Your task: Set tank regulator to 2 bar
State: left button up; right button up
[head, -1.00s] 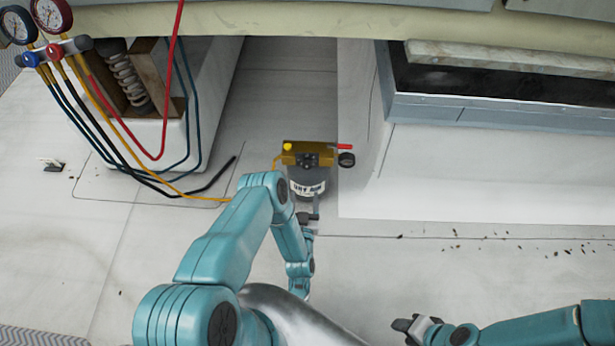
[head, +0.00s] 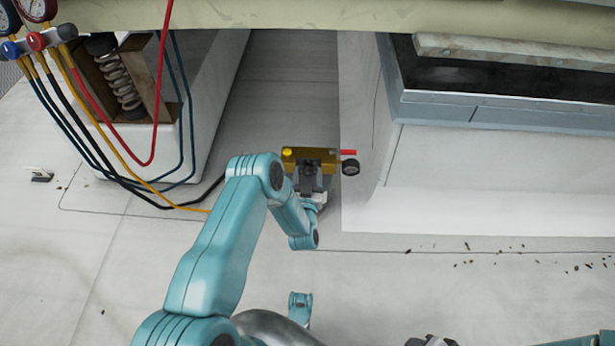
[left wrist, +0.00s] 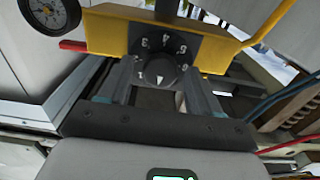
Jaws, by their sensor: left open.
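The tank regulator is a yellow block (head: 322,155) with a red lever and a round gauge (head: 350,167); it also shows in the left wrist view (left wrist: 105,35). Its black dial knob (left wrist: 160,68) has white numbers around it, and a white mark on the knob points to the bottom of the picture. My left gripper (head: 308,178) is at the regulator's front. In the left wrist view its open fingers (left wrist: 158,80) stand on both sides of the knob; I cannot tell whether they touch it. The tank below is mostly hidden by my gripper. My right gripper (head: 431,341) is cut off at the bottom edge.
A manifold (head: 38,42) with gauges and coloured hoses hangs at upper left, beside a white housing with a spring (head: 127,85). A grey metal unit (head: 480,105) is at the right. The floor at the front right is clear except for small debris.

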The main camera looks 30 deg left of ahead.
pick_arm(q)
jog(key=c, duration=1)
jog(key=shift+d+f+m, duration=0.1)
jog(key=shift+f+m, duration=0.05)
jog(key=shift+m, duration=4.25)
jog(key=shift+d+f+m, duration=0.1)
jog(key=shift+f+m, duration=0.05)
jog(key=shift+m, duration=4.25)
